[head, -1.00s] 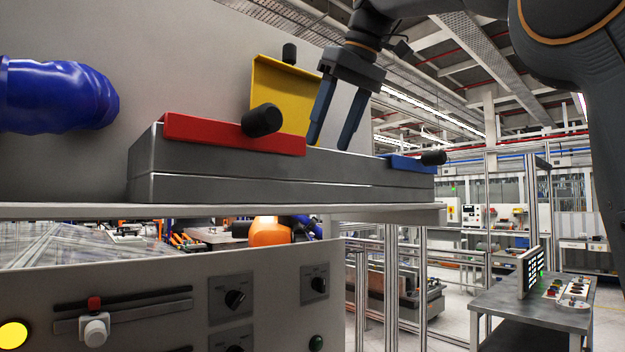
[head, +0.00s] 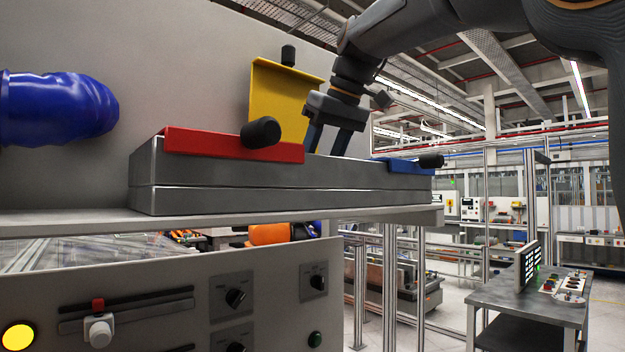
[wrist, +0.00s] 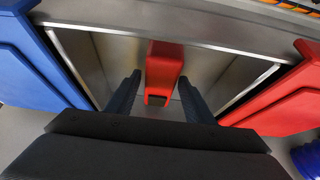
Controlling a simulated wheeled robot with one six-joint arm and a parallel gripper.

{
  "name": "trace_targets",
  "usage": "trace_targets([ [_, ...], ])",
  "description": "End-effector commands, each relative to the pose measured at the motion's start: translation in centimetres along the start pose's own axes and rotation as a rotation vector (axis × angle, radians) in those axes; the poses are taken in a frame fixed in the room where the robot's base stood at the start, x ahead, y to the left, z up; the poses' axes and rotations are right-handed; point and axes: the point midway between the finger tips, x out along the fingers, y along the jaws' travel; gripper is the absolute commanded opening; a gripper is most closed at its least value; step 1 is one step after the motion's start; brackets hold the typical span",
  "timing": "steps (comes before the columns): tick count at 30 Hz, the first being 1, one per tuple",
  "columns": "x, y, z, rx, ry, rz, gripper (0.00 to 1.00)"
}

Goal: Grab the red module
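The red module (wrist: 164,62) shows in the wrist view as a red block with a dark end, inside the grey box. My gripper (wrist: 160,84) is open, with one dark finger on each side of the module's near end and a gap to both sides. How far the fingertips are above or beside it is hard to tell. In the head view my gripper (head: 327,142) points down into the box (head: 260,190); its fingertips and the red module are hidden behind the front wall.
A red cover (head: 215,144) with a black knob and a blue cover (head: 405,165) sit at either end of the box's top. A yellow plate (head: 282,100) stands behind it. A blue hose-like part (head: 55,108) is at left. A control panel (head: 180,295) is below.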

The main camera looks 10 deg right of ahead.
Motion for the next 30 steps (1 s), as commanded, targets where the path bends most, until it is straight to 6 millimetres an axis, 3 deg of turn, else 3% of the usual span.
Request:
trace_targets([
  [1, 0.0, 0.0, 0.0, 0.0, 0.0, 0.0, 0.38],
  [7, -0.1, 0.0, 0.0, 0.0, 0.001, 0.0, 0.07],
  [20, -0.8, 0.1, -0.5, -0.001, 0.002, 0.001, 0.07],
  [30, -5.1, 0.1, -3.0, -0.002, 0.003, 0.001, 0.07],
])
